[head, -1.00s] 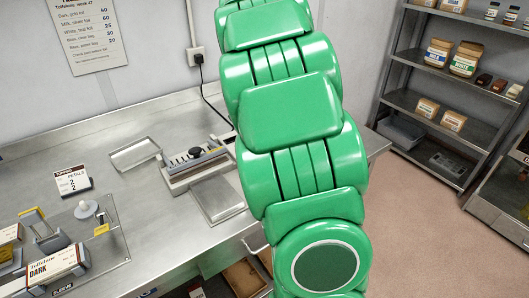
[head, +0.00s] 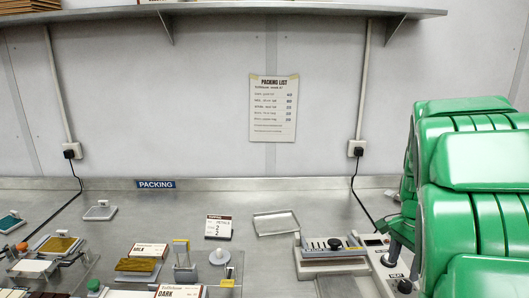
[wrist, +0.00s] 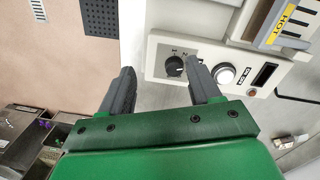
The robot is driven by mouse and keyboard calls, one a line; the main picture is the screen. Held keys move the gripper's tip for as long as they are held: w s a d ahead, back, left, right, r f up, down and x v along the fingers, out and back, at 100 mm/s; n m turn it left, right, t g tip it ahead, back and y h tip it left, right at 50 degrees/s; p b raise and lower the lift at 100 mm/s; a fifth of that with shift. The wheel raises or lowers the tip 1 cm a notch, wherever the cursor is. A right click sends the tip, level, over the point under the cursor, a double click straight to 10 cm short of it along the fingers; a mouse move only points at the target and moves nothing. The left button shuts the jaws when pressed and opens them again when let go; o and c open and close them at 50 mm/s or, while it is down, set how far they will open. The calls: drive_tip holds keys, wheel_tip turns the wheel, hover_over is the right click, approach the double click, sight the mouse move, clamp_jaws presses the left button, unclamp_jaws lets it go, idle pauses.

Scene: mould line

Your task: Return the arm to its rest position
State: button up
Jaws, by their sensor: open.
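My arm is green and fills the right side of the head view. In the wrist view my gripper (wrist: 160,92) shows two dark grey fingers spread apart with nothing between them. The gripper's fingers are not visible in the head view.
The steel bench (head: 262,210) holds a sealer-like machine (head: 335,262), an empty shallow tray (head: 276,223), a petals card (head: 218,227) and several small boxes and tools at left. A packing list (head: 273,108) hangs on the wall. A shelf (head: 270,13) runs above.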

drive_tip(key=s+a+n, duration=0.7)
drive_tip(key=s+a, duration=0.3)
drive_tip(key=s, duration=0.4)
drive_tip(key=s+a+r+n+g, duration=0.1)
drive_tip(key=s+a+n, duration=0.6)
drive_tip(key=s+a, duration=0.3)
drive_tip(key=s, duration=0.4)
drive_tip(key=shift+a, duration=0.35)
drive_tip(key=shift+r, duration=0.1)
drive_tip(key=shift+c, duration=0.3)
idle(0.8)
